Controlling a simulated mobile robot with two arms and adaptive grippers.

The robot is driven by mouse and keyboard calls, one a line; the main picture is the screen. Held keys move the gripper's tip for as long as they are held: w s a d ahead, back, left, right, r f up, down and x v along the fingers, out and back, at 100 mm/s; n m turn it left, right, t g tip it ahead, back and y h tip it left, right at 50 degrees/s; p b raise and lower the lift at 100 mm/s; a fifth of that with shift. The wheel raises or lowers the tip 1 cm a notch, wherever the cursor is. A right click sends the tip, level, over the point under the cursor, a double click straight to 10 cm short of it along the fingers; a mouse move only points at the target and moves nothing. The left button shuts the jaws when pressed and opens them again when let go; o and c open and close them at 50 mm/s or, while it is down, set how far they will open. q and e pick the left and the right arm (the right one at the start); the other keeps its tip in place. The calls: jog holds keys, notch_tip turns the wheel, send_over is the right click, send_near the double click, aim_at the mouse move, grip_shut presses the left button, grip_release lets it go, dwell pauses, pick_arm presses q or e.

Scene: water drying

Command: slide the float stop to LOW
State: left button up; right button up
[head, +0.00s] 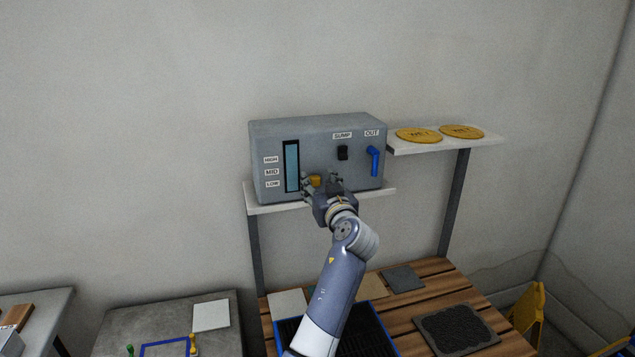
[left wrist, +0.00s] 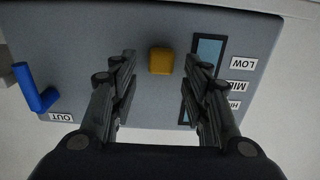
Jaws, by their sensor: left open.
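A grey control box (head: 330,132) stands on a shelf at the wall. Its front has a blue gauge window (head: 292,165) with HIGH, MID and LOW labels (head: 273,184) beside it. The yellow float stop (head: 314,181) sticks out right of the gauge, about level with LOW. My left gripper (head: 321,180) is at the box front and open. In the left wrist view, which is upside down, the float stop (left wrist: 161,60) lies between the open fingers (left wrist: 160,56), with gaps on both sides. One finger partly covers the gauge (left wrist: 206,50). My right gripper is out of view.
A black SUMP switch (head: 343,153) and a blue OUT lever (head: 374,161) are on the same face, right of the gripper. Two yellow discs (head: 418,135) lie on the higher shelf (head: 445,144). A slatted wooden table (head: 440,284) with mats stands below.

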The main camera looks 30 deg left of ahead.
pick_arm(q)
jog(key=v, duration=0.6)
jog(key=shift+s+d, duration=0.15)
